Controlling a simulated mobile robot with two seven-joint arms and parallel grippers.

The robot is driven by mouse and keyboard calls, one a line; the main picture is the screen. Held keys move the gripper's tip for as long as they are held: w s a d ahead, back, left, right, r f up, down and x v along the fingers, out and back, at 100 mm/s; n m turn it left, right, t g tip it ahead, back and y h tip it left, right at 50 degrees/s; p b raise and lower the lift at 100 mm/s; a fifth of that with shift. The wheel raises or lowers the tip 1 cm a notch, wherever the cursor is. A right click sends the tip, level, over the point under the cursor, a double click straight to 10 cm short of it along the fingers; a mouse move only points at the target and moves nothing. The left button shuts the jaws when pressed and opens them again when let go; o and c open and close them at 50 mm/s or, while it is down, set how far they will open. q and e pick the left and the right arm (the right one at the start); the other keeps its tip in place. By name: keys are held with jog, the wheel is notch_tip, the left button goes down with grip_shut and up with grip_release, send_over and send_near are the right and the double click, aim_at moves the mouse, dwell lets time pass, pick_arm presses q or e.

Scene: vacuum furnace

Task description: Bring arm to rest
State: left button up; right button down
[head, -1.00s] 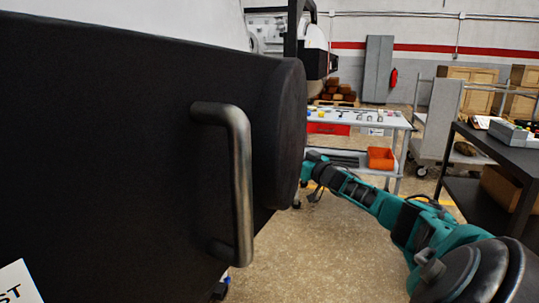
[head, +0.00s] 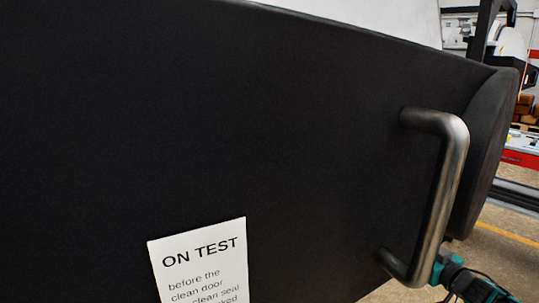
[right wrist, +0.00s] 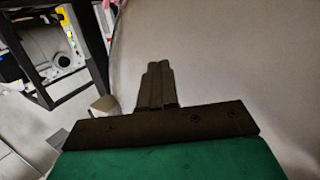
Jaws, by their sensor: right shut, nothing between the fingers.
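My right arm (head: 470,281) shows only as a short teal and black piece at the bottom right of the head view, partly behind the metal handle. In the right wrist view my right gripper (right wrist: 157,84) is shut with its fingers together and nothing between them. A pale, smooth surface fills the space beyond the fingers; I cannot tell how far off it is. My left gripper is in neither view.
A large black furnace door (head: 250,120) fills most of the head view, with a metal bar handle (head: 452,190) and a white "ON TEST" sign (head: 200,262). A black frame with equipment (right wrist: 55,50) stands at the left of the right wrist view.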

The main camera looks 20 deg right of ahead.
jog(key=s+a+f+n+g+y, duration=0.1)
jog(key=s+a+f, duration=0.25)
jog(key=a, duration=0.35)
jog(key=s+a+f+g+y, duration=0.1)
jog(key=s+a+f, duration=0.1)
jog(key=a+f, duration=0.45)
jog(key=s+a+f+n+g, duration=0.1)
jog(key=s+a+f, duration=0.2)
jog(key=a, duration=0.6)
jog(key=s+a+g, duration=0.2)
jog(key=s+a, duration=1.1)
jog(key=a, duration=0.3)
jog(key=shift+s+r+g+y, duration=0.3)
jog(key=shift+s+r, duration=0.05)
jog(key=shift+s, duration=0.05)
